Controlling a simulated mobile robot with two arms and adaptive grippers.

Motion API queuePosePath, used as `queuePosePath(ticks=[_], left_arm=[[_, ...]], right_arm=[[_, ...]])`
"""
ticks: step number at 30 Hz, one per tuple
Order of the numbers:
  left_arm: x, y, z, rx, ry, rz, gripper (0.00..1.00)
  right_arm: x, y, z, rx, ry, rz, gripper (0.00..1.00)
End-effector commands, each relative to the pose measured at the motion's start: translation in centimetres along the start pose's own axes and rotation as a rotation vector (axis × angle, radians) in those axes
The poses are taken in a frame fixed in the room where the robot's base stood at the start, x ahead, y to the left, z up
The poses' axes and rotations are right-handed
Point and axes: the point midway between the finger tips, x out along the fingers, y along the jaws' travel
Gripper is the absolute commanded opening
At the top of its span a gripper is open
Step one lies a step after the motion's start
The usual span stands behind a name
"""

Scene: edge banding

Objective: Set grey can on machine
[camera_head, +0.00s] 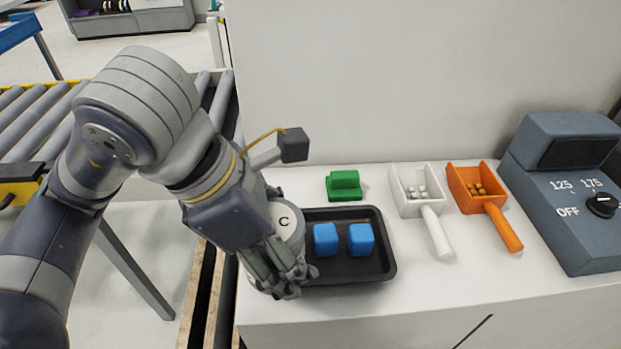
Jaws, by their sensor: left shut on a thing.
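A grey can (285,220) with a letter C on its pale top is at the left end of the white machine top (450,290). My left gripper (284,284) comes down over it from the left and is shut on it. The can is upright and seems to overlap the left edge of a black tray (345,275). Its lower part is hidden by the fingers, so I cannot tell whether it touches the surface. My right gripper is not in view.
Two blue cubes (326,239) sit in the black tray. A green block (344,186), a white scoop (420,200) and an orange scoop (485,200) with pellets lie behind and right. A dark control box (570,200) with a knob stands far right. A roller conveyor (30,115) is left.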

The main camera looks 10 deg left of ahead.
Motion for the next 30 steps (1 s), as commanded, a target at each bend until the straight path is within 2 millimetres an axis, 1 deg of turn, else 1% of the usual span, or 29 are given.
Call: queuePosePath(ticks=[1,4,7,11,12,14,21,27,30], left_arm=[[-0.7,0.3,0.4,-0.005,0.0,-0.004,0.25],[-0.8,1.0,0.6,-0.009,0.0,-0.005,0.25],[-0.7,1.6,0.6,-0.007,0.001,-0.004,0.25],[-0.6,2.4,0.5,-0.002,0.006,0.0,0.25],[-0.1,3.9,0.6,-0.009,0.004,0.002,0.25],[0.1,5.5,0.8,-0.009,0.004,0.002,0.25],[0.4,11.7,1.9,-0.005,0.002,0.002,0.25],[0.7,16.3,2.6,-0.004,0.001,0.002,0.25],[0.8,18.3,3.0,-0.002,0.0,0.002,0.25]], right_arm=[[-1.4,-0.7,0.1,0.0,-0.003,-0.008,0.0],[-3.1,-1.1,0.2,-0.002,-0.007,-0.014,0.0],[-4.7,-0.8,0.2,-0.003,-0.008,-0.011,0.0],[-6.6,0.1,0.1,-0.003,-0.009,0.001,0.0],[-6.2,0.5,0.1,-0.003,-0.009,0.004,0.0],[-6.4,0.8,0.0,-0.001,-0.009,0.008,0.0],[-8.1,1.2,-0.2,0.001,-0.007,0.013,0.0],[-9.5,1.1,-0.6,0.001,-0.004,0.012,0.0],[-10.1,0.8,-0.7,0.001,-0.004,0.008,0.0]])
